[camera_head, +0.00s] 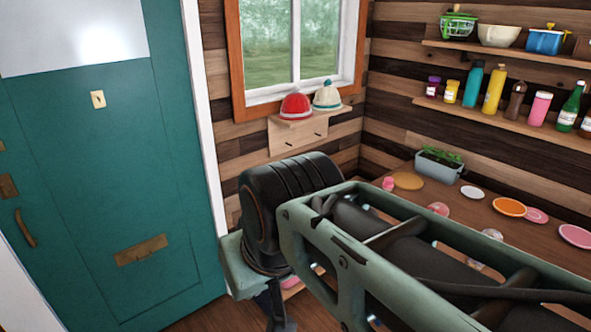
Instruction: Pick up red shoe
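I cannot make out a red shoe for certain. A small pinkish-red patch (290,283) shows low down beside my arm, on what seems to be a low wooden shelf. My arm covers most of it, so I cannot tell what it is. My gripper (276,312) seems to be the dark part pointing down at the bottom edge, close to the left of that patch. Its fingertips are not clearly shown, so I cannot tell whether it is open or holds anything.
A teal door (110,190) stands at left. A small wall shelf (298,134) holds a red hat (296,106) and a cream hat (327,95). A wooden counter (475,212) with plates and a planter (438,168) lies behind my arm. Bottles line a shelf (500,118).

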